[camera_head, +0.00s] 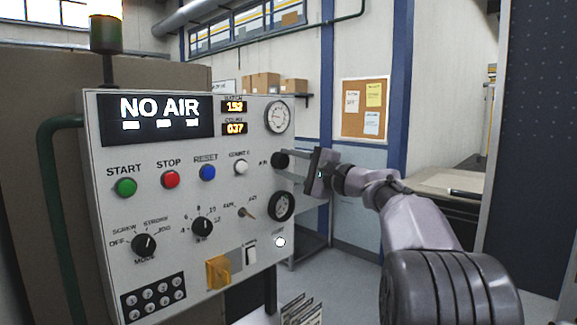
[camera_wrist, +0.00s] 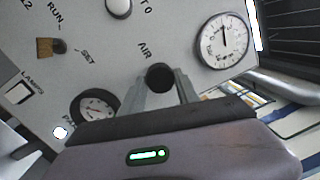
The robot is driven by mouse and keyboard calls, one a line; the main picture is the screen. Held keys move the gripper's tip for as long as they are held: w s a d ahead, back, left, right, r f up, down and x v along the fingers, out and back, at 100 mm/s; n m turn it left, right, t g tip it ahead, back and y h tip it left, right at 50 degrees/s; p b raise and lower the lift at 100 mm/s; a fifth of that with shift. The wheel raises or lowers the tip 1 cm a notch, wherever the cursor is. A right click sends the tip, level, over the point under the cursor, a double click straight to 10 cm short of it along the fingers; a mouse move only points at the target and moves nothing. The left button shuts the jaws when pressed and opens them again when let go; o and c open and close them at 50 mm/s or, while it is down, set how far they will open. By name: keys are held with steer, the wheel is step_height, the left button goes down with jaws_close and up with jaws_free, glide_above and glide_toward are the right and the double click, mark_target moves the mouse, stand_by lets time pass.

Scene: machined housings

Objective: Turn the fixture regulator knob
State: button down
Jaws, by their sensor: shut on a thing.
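The fixture regulator knob (camera_head: 280,160) is a small round black knob at the right edge of the light grey control panel (camera_head: 180,240), beside the label AIR. In the wrist view the knob (camera_wrist: 159,77) sits between the two grey fingers of my gripper (camera_wrist: 161,80), one on each side. My gripper (camera_head: 285,164) reaches in from the right and is shut on the knob. The panel's display (camera_head: 157,118) reads NO AIR in white letters. A round white-faced gauge (camera_head: 278,117) is above the knob, and it shows larger in the wrist view (camera_wrist: 223,42).
A dark-rimmed gauge (camera_head: 281,206) lies just below the knob. A white button (camera_head: 241,167) is to its left, with green, red and blue buttons further left. Black dials and a yellow switch (camera_head: 218,272) are lower on the panel.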

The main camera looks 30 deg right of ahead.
steer(key=c, duration=0.9)
jaws_free()
steer(key=p+v, duration=0.1)
steer(key=v, duration=1.6)
steer(key=shift+s+d+f, duration=0.1)
steer(key=shift+s+f, duration=0.05)
steer(key=shift+s, duration=0.05)
